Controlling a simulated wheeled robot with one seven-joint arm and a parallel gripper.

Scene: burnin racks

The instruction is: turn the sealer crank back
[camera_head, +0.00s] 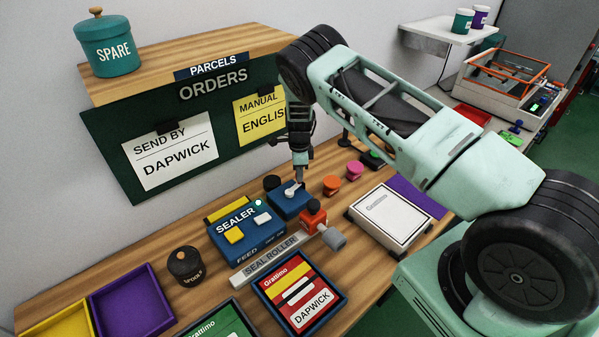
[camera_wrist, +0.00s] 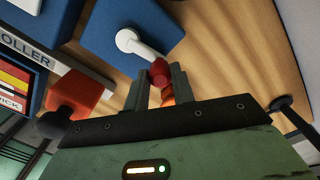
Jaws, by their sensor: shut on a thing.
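The sealer (camera_head: 245,228) is a blue machine with yellow and white buttons and a small green light, on the wooden bench. On a blue block (camera_head: 290,203) at its right sits the crank, a white arm with a red knob; in the wrist view the white arm (camera_wrist: 138,44) lies across the blue block's top and ends in the red knob (camera_wrist: 160,73). My gripper (camera_head: 298,181) reaches down from above onto the crank. In the wrist view my two fingers (camera_wrist: 160,80) stand on either side of the knob, shut on it.
An orange-red block (camera_head: 313,214) with a grey knob stands just in front, by the seal roller strip (camera_head: 268,258). Orange (camera_head: 331,185) and pink (camera_head: 355,169) round-topped items stand to the right. A Grattimo parcel (camera_head: 298,292) lies in front; a white box (camera_head: 391,217) lies right.

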